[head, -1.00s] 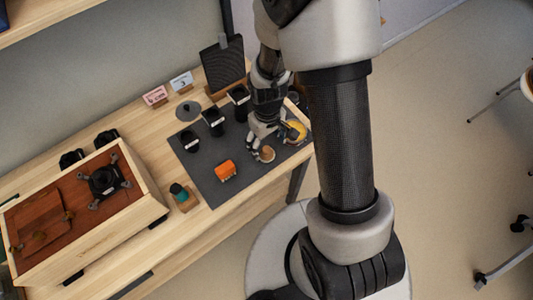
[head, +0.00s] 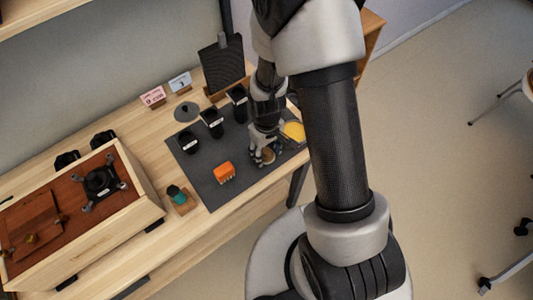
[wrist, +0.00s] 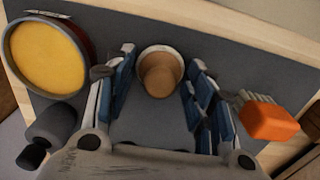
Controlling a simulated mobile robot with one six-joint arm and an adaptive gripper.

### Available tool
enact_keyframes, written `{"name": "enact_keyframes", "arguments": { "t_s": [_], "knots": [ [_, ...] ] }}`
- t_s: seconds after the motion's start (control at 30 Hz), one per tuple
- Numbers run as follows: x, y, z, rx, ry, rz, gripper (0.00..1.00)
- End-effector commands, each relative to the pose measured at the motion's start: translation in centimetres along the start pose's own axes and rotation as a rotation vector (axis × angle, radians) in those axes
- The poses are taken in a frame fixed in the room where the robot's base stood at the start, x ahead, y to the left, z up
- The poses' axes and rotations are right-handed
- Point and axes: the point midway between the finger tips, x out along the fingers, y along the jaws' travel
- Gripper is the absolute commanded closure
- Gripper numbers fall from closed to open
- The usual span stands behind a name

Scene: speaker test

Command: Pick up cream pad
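The cream pad (wrist: 146,53) is a small round piece with a pale rim and a tan knob-like top, on the dark mat. In the head view the pad (head: 268,156) shows at the mat's front edge, partly hidden by my gripper (head: 263,153). In the wrist view my gripper (wrist: 157,92) is open, with blue-padded fingers on the left and right of the pad. Gaps show between the pad and both sets of fingers. I cannot tell the exact height of the fingertips over the mat.
An orange brush (wrist: 268,121) lies right of the fingers in the wrist view. A yellow-topped round tin (wrist: 45,57) and a dark knobbed tool (wrist: 50,128) are on the left. Black cups (head: 211,122) stand behind on the mat (head: 205,176). A wooden case (head: 90,240) is at left.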

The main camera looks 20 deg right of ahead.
Motion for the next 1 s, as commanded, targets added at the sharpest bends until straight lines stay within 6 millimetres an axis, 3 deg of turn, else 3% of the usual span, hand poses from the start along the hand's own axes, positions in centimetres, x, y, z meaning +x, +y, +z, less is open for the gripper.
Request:
{"name": "enact_keyframes", "arguments": {
  "t_s": [0.37,0.67,0.87,1.0],
  "knots": [
    [0.0,0.0,0.0,0.0,0.0,0.0,0.79],
    [-0.2,0.0,0.0,0.0,0.001,0.0,0.8],
    [-2.2,0.0,-0.1,0.0,0.002,0.001,0.8],
    [-5.1,0.0,-0.1,0.0,0.005,0.002,0.8]
  ]
}}
